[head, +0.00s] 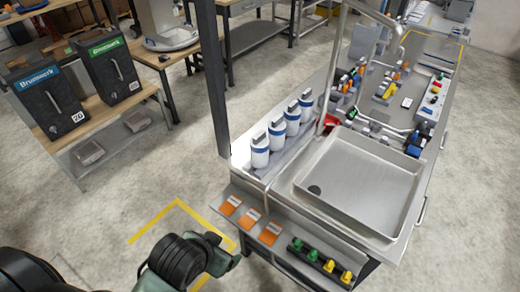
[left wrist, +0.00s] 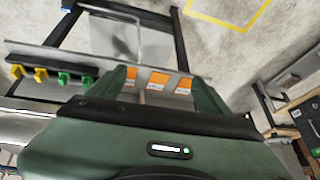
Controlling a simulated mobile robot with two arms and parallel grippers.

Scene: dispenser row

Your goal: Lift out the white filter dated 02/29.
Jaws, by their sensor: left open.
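Several white filters with blue bands and grey tops stand upright in a row on the bench, left of the sink. The nearest filter (head: 260,152) is at the front; behind it come a second filter (head: 276,134), a third filter (head: 292,120) and the farthest filter (head: 305,104). Their dates are too small to read. My left gripper (head: 230,250) is open and empty, in front of and below the row, near the bench's front ledge. In the left wrist view its green fingers stand apart. The filters are not clearly visible there. My right gripper is not in view.
Orange-and-white labels (head: 250,218) and green and yellow knobs (head: 312,255) line the front ledge. A steel sink (head: 372,140) lies right of the filters. A dark post (head: 210,75) rises left of them. Two black Brumwerk dispensers (head: 110,72) stand on a table at left.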

